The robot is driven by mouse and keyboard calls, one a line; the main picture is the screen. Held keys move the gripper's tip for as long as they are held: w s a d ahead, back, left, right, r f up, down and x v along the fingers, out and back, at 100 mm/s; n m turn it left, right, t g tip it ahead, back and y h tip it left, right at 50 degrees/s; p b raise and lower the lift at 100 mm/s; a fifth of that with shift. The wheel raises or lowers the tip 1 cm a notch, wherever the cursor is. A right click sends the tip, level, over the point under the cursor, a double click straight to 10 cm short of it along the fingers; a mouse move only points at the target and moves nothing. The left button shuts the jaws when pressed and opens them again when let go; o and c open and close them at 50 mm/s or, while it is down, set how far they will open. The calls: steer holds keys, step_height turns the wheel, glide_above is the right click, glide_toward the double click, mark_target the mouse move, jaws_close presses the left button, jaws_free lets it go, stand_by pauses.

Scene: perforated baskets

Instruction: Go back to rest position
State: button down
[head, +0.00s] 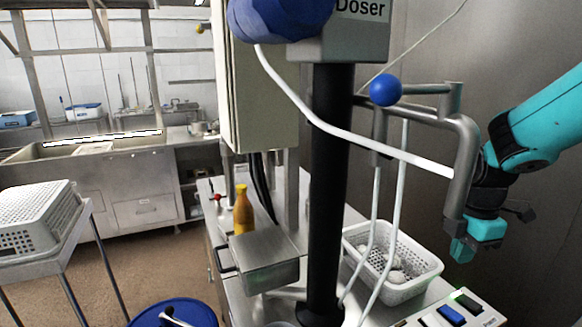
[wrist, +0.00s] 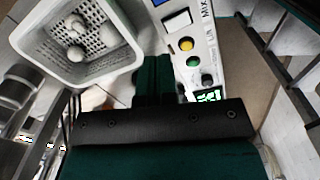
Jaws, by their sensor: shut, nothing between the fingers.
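My gripper (head: 463,250) is at the right in the head view, at the end of my teal arm. It is above the machine's table, between the white perforated basket and the control panel. In the wrist view my gripper's fingers (wrist: 153,78) are together with nothing between them. The white perforated basket (head: 427,281) stands on the table and holds several whitish round items. It also shows at the upper left of the wrist view (wrist: 112,66), beside the fingers and apart from them.
A control panel (wrist: 188,63) with buttons and a green display lies right of the fingers. A bent metal frame (head: 466,165) with a blue ball (head: 385,90) stands close by my arm. An orange bottle (head: 243,212) stands farther left. Another perforated basket (head: 40,205) is on a left stand.

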steer(key=s+a+r+m+y+b, duration=0.2)
steer(key=s+a+m, duration=0.4)
steer(key=s+a, duration=0.4)
steer(key=s+a+r+m+y+b, duration=0.2)
steer(key=s+a+m, duration=0.3)
steer(key=s+a, duration=0.5)
steer(key=shift+s+a+r+m, duration=0.25)
steer(key=shift+s+m, duration=0.15)
steer(key=shift+s, duration=0.35)
